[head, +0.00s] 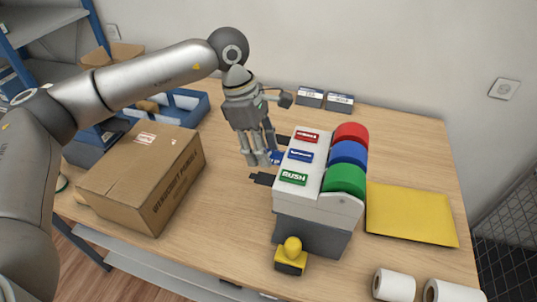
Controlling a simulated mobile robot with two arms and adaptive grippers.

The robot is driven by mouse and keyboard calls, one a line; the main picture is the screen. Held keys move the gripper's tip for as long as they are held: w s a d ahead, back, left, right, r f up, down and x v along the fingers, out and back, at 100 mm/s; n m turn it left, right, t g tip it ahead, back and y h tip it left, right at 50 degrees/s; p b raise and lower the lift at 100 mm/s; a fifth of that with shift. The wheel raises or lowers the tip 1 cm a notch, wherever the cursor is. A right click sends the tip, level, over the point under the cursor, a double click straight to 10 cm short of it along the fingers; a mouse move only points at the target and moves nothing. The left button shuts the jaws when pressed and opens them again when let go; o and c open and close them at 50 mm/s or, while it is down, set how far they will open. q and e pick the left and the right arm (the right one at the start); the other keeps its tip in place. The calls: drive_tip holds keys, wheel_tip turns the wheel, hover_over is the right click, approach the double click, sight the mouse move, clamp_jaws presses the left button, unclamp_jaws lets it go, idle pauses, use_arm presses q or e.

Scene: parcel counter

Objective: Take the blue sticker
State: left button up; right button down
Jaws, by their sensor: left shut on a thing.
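A label dispenser (313,206) stands on the counter with a red roll (351,133), a blue roll (348,153) and a green roll (345,179). Its top has red, blue and green label plates; the green one reads "RUSH". My left gripper (262,158) points down at the dispenser's left side, at the middle outlet level with the blue roll. It is shut on the blue sticker (277,157), of which only a small blue piece shows beside the fingertips. I cannot tell whether the sticker is still attached to the dispenser. My right gripper is not in view.
A cardboard box (150,180) stands at left, a blue bin (180,107) behind it. A yellow envelope (411,214) lies at right. A yellow-knobbed stamp (291,254) and white rolls (394,285) are at the front.

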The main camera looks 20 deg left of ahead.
use_arm(q)
drive_tip(key=shift+r, duration=0.1)
drive_tip(key=shift+a+p+v, duration=0.2)
drive_tip(key=shift+p+v, duration=0.3)
drive_tip(key=shift+v, duration=1.05)
drive_tip(key=d+p+v, duration=0.2)
drive_tip(key=p+v, duration=0.4)
drive_tip(key=v, duration=0.2)
drive_tip(key=shift+r+p, duration=0.3)
drive_tip(key=shift+r, duration=0.2)
drive_tip(key=shift+a+f, duration=0.1)
